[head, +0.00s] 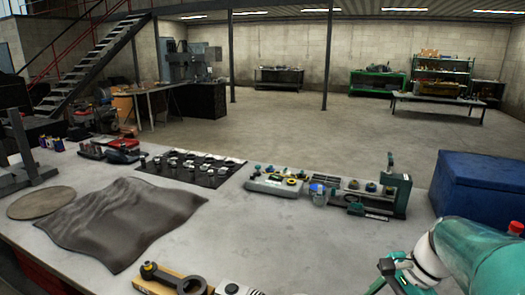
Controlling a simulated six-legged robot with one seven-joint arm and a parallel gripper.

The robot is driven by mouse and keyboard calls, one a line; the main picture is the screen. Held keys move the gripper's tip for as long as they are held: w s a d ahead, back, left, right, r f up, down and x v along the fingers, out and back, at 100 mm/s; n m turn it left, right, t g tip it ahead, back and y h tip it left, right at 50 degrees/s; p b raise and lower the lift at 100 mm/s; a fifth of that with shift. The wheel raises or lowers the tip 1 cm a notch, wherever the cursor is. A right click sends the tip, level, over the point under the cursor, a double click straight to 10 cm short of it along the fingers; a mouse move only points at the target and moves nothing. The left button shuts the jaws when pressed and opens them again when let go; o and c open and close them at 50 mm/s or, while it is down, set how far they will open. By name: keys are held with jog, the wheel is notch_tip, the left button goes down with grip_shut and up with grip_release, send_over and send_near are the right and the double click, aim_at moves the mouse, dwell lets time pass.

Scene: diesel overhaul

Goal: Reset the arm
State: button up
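My arm, teal and white, comes in at the lower right corner in the head view. What looks like part of my gripper (391,267), dark and teal, shows at the bottom edge just left of the arm. It is small and partly cut off, so I cannot see whether its fingers are open or shut. I see nothing held in it. It appears over the front of the grey workbench (290,235), right of a connecting rod (180,280).
A blue box (480,185) stands at the bench's right, close behind my arm. A teal tool tray (325,192), a dark mat with several small parts (190,168), a crumpled dark cloth (120,220) and a round disc (41,203) lie further left. The bench's middle front is clear.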

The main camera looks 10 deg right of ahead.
jog(key=s+a+r+n+t+h, duration=0.1)
jog(key=a+r+n+h, duration=0.1)
jog(key=a+n, duration=0.5)
jog(key=s+a+r+n+t+h, duration=0.2)
jog(key=a+n, duration=0.6)
jog(key=a, duration=0.2)
jog(key=shift+r+n, duration=0.25)
jog(key=shift+n, duration=0.05)
jog(key=shift+a, duration=0.1)
